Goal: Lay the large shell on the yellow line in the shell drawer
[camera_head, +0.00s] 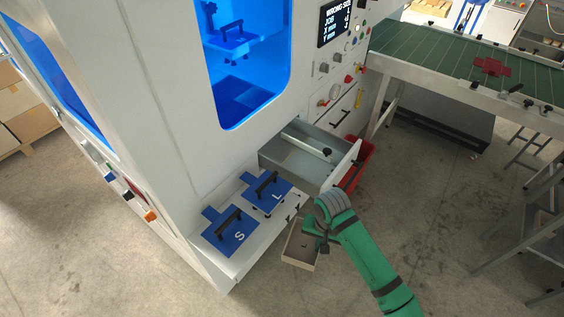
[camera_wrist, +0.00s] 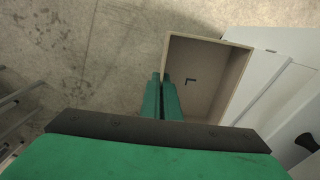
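The large shell, an open beige box (camera_head: 297,250), hangs under my gripper (camera_head: 322,240) in front of the machine. In the wrist view its open side faces the camera and its bare inner floor (camera_wrist: 205,95) carries a small dark L-shaped mark. My gripper's two green fingers (camera_wrist: 163,85) are close together at the shell's left wall, one on each side, so it looks shut on that wall. The shell drawer (camera_head: 275,158) is pulled out of the machine, above the shell in the head view. A light bar with a dark knob shows inside it. I cannot make out a yellow line.
Blue plates marked S (camera_head: 222,240) and L (camera_head: 256,192), with black handles, rest on a white shelf left of the drawer. A red bin (camera_head: 362,160) stands right of the drawer. A green conveyor (camera_head: 430,52) is at upper right, step ladders at far right. The floor between is clear.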

